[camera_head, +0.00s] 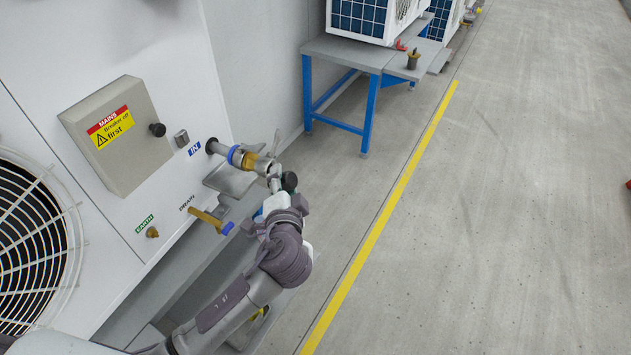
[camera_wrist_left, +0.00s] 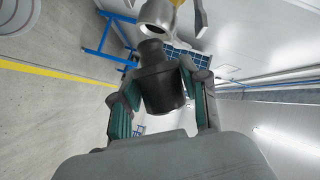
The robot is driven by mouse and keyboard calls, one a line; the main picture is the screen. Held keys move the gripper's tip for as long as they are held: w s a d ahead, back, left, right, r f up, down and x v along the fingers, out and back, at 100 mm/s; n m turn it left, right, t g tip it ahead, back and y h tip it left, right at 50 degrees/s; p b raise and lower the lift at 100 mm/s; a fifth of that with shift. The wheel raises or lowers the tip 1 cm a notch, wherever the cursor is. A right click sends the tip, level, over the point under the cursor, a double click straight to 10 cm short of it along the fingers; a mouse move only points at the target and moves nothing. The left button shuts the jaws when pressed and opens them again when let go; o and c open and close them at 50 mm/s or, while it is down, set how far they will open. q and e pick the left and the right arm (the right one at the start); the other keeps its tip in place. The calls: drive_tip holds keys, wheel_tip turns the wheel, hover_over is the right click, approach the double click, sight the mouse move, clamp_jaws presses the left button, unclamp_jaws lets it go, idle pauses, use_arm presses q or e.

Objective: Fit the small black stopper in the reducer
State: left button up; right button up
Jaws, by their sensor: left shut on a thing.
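The black stopper (camera_wrist_left: 160,90) is between the teal-padded fingers of my left gripper (camera_wrist_left: 162,96), which is shut on it. The stopper's narrower end points at the open mouth of the silver reducer (camera_wrist_left: 158,16). The two are very close; I cannot tell whether they touch. In the head view the reducer (camera_head: 268,168) sits at the end of the pipe fitting on the white unit. My left gripper (camera_head: 281,190) is just in front of it, with the dark stopper (camera_head: 289,181) partly showing. My right gripper is not in view.
The fitting has a blue ring (camera_head: 234,155), a brass body (camera_head: 250,160) and a silver lever (camera_head: 275,143). A brass drain tap (camera_head: 206,218) with a blue end is below left. A grey box (camera_head: 117,135) is on the panel. A blue-legged table (camera_head: 340,52) stands behind.

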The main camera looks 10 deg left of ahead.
sight(288, 177)
use_arm(q)
drive_tip(key=shift+w+a+f+m+t+h+p, duration=0.1)
drive_tip(key=shift+w+f+m+t+h, duration=0.15)
drive_tip(key=shift+w+f+m+t, duration=0.7)
drive_tip(key=shift+w+a+m+t+h+p, duration=0.15)
drive_tip(key=shift+w+m, duration=0.45)
drive_tip(key=shift+m, duration=0.85)
drive_tip(key=shift+w+d+f+m+t+h+p, duration=0.1)
drive_tip(key=shift+w+f+m+t+h, duration=0.3)
drive_tip(key=shift+w+m, duration=0.6)
drive_tip(key=shift+s+f, duration=0.1)
drive_tip(key=shift+s, duration=0.15)
drive_tip(key=shift+s+m+b, duration=0.1)
drive_tip(key=shift+m+b, duration=0.2)
drive_tip(key=shift+b, duration=0.1)
drive_tip(key=shift+w+a, duration=0.2)
drive_tip(key=shift+a, duration=0.45)
drive_tip(key=shift+w+a, duration=0.15)
drive_tip(key=shift+a, duration=0.5)
drive_tip(key=o, duration=1)
drive_tip(key=shift+o, duration=0.2)
drive_tip(key=shift+s, duration=0.1)
